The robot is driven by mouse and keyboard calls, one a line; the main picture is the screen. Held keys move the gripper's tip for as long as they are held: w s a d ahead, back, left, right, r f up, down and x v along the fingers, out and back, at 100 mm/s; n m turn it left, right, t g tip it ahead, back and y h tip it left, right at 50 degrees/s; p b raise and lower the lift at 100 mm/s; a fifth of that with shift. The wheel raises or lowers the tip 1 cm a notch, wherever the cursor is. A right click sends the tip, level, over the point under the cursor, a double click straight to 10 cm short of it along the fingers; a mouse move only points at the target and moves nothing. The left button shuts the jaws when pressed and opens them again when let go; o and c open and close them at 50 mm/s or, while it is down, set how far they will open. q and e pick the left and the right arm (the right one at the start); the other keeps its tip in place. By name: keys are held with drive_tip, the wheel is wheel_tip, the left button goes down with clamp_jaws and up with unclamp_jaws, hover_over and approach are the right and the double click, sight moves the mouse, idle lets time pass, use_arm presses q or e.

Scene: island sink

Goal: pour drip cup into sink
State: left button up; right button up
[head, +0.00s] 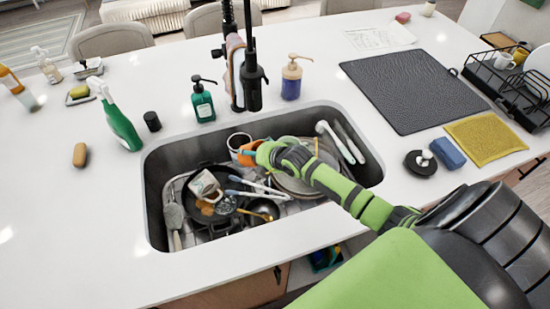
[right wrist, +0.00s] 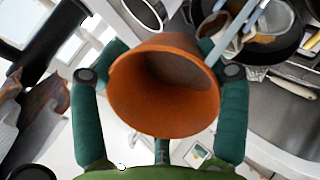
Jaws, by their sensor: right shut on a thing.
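An orange-brown cup (head: 246,152) is held by my right gripper (head: 262,154) over the back middle of the steel sink (head: 367,172). The cup is tilted; any liquid cannot be seen. The sink below holds a dark pan (head: 190,214), a white mug (head: 205,187), plates (head: 296,184) and several utensils. My left gripper is not in view.
A black faucet (head: 252,80) hangs over the sink's back edge. A dark drying mat (head: 415,90) and dish rack (head: 510,85) lie right. The front counter strip is clear.

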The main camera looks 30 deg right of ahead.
drive_tip(key=shift+s+d+r+t, duration=0.15)
drive_tip(key=shift+r+t, duration=0.1)
drive_tip(key=shift+t, duration=0.25)
idle(0.3)
drive_tip(key=shift+s+r+m+t+y+b, duration=0.2)
drive_tip(key=shift+t+y+b, duration=0.15)
drive_tip(key=shift+t+b, duration=0.35)
drive_tip(key=shift+s+r+m+t+y+b, duration=0.15)
drive_tip(key=shift+t+y+b, duration=0.25)
drive_tip(key=shift+b, duration=0.6)
drive_tip(key=shift+s+d+r+t+b, duration=0.25)
drive_tip(key=shift+s+d+t+b, duration=0.15)
drive_tip(key=shift+t+b, duration=0.45)
